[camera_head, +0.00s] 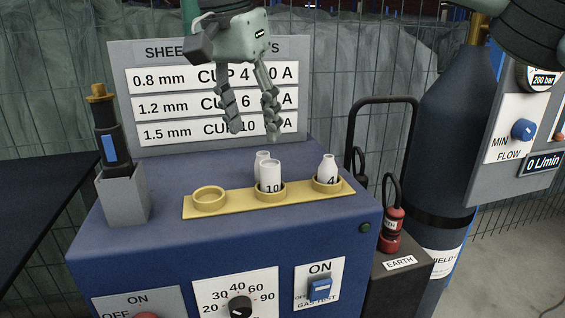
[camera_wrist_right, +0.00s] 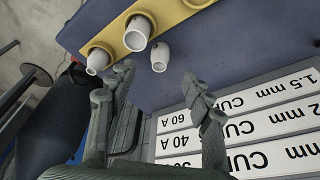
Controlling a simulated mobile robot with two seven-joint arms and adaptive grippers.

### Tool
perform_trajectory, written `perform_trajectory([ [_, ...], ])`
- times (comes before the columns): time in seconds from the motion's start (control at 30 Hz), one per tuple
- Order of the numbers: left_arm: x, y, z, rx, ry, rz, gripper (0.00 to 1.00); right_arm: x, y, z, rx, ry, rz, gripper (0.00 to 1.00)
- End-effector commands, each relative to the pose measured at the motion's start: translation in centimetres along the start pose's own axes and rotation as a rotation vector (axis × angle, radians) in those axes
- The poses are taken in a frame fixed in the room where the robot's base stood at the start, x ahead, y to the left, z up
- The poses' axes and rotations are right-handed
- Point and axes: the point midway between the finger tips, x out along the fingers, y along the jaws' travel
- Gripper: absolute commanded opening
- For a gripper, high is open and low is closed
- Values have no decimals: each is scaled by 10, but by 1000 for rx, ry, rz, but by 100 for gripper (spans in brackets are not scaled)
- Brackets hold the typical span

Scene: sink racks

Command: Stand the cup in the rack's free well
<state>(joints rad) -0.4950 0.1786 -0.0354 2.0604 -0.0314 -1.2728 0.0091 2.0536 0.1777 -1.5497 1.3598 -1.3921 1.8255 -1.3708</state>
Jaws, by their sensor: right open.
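The yellow rack (camera_head: 232,204) lies on the blue machine top with three wells in a row. Its left well (camera_head: 209,199) is empty. A white cup marked 10 (camera_head: 270,174) stands in the middle well, and a narrow-necked white cup marked 4 (camera_head: 327,171) stands in the right well. Another white cup (camera_head: 261,157) stands on the blue top behind the rack, partly hidden by the middle cup; it also shows in the right wrist view (camera_wrist_right: 159,58). My right gripper (camera_head: 253,134) is open and empty above and behind this cup, fingers pointing down. My left gripper is not in view.
A sign panel (camera_head: 134,109) stands upright close behind the gripper. A dark torch in a grey holder (camera_head: 123,199) stands at the left. A blue gas cylinder (camera_head: 450,130) and a red earth plug (camera_head: 391,227) are at the right.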

Motion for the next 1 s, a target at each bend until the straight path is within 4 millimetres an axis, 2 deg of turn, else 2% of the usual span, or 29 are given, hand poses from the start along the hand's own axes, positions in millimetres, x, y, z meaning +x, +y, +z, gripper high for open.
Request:
perform_trajectory([
  [0.3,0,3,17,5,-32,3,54,33,-1,-1,-12,1,2,51],
  [0.6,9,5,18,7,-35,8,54,73,-2,-5,-11,1,0,51],
  [0.87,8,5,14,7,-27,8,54,77,-3,-5,-11,1,-1,51],
  [0.9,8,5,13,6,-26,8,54,77,-3,-5,-11,1,-1,50],
  [1.0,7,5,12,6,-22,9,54,77,-3,-5,-11,1,-1,37],
])
